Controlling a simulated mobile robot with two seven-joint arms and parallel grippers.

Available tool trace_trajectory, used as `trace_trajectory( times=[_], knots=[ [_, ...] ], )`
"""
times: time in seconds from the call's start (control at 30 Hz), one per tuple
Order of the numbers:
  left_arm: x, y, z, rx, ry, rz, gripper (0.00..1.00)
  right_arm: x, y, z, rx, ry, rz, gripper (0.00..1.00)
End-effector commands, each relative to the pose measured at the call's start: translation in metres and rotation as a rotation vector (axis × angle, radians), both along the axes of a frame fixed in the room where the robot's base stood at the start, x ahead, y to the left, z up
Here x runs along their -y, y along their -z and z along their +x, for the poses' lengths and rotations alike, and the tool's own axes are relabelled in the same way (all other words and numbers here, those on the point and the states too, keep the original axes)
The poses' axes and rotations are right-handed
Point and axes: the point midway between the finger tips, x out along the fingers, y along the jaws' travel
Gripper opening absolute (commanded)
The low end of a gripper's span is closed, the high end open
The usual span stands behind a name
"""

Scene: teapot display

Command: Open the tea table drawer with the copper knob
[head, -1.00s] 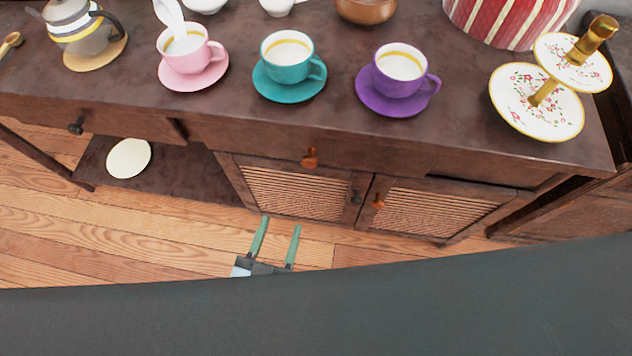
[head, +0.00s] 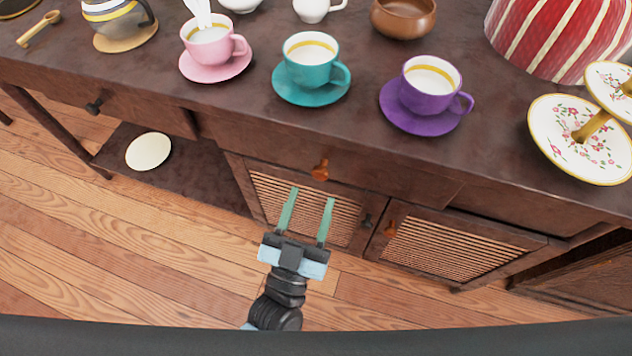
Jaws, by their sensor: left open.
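The dark wooden tea table (head: 250,112) runs across the head view. Its middle drawer (head: 270,150) is shut and carries a copper knob (head: 320,170). My left gripper (head: 307,197) is open and empty. Its two green fingers point at the table front, showing in front of the left slatted door and a little below the copper knob, not around it. Another drawer to the left has a dark knob (head: 94,107). A second copper knob (head: 390,228) is on the right slatted door, with a dark knob (head: 367,220) on the left door. My right gripper is out of view.
On the table top stand a pink cup (head: 212,42), a teal cup (head: 308,62), a purple cup (head: 430,85), a brown bowl (head: 403,17) and a tiered floral stand (head: 580,140). A pale plate (head: 148,151) lies on the lower shelf. The floor before the table is clear.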

Motion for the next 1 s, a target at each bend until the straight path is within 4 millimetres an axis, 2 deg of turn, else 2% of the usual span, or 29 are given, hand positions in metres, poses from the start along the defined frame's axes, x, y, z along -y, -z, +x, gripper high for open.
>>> trace_trajectory(
  times=[0.1,0.3,0.67,1.0],
  knots=[
    [0.005,-0.008,0.016,0.002,-0.001,-0.001,0.48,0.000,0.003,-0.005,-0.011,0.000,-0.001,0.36],
    [0.010,-0.014,0.032,-0.001,0.000,0.000,0.48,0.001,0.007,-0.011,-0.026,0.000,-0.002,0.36],
    [0.012,-0.015,0.036,-0.002,0.000,0.001,0.46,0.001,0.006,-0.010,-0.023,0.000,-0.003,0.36],
    [0.012,-0.015,0.036,-0.002,0.000,0.001,0.02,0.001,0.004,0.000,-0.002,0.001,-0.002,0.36]
  ],
)
